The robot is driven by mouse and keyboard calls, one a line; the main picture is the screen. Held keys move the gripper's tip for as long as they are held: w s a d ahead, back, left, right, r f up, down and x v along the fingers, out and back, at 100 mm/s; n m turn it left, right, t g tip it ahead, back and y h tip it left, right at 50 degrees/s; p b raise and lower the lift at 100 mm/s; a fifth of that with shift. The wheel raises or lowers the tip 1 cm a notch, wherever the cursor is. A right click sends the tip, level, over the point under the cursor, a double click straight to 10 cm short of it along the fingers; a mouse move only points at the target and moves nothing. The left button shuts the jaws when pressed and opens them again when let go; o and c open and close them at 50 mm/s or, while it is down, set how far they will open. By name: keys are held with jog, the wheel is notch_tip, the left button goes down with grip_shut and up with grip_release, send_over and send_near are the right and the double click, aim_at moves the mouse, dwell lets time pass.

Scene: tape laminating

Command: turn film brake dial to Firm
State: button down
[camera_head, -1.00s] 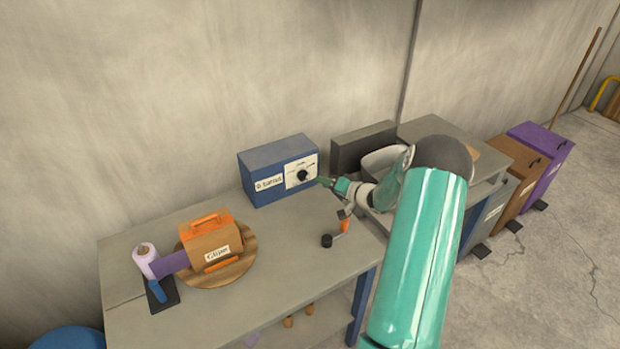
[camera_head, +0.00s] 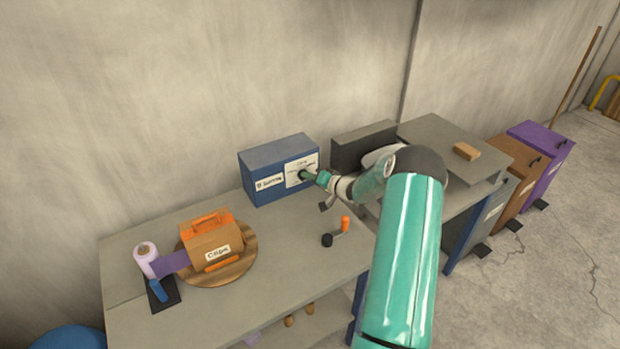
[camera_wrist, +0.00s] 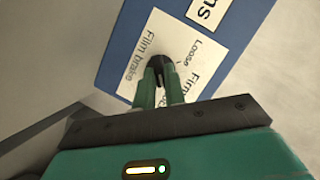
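The film brake dial (camera_wrist: 157,63) is a small dark knob on a white plate on the blue box's front. The plate (camera_wrist: 190,45) reads "Film brake", "Loose" and "Firm" in the wrist view. My gripper (camera_wrist: 157,74) has its two green fingers on either side of the dial, close against it, and appears shut on it. In the head view my gripper (camera_head: 308,176) reaches the plate from the right and covers the dial. The fingers hide much of the dial, so I cannot tell its setting. The blue box (camera_head: 262,160) stands at the table's back.
A dark grey block (camera_head: 355,145) stands right of the box. A small crank with an orange handle (camera_head: 345,223) is on the table below my arm. A cardboard box (camera_head: 208,245) on a round wooden board and a purple film roll (camera_head: 146,257) are at the left.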

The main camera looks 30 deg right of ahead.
jog(key=shift+r+n, duration=0.1)
jog(key=shift+n, duration=0.2)
jog(key=n+h, duration=0.1)
jog(key=n+g, duration=0.1)
jog(key=n, duration=0.1)
jog(key=shift+a+r+h, duration=0.1)
jog(key=shift+a+h, duration=0.15)
jog(key=shift+h, duration=0.15)
jog(key=n+h, duration=0.2)
jog(key=n, duration=0.1)
jog(key=shift+a+h, duration=0.2)
jog(key=shift+h, duration=0.1)
dwell(0.3)
jog(key=c, duration=1.5)
grip_release()
jog(key=shift+o, duration=0.2)
jog(key=v, duration=1.3)
jog(key=shift+s+r, duration=0.3)
jog(key=shift+r, duration=0.1)
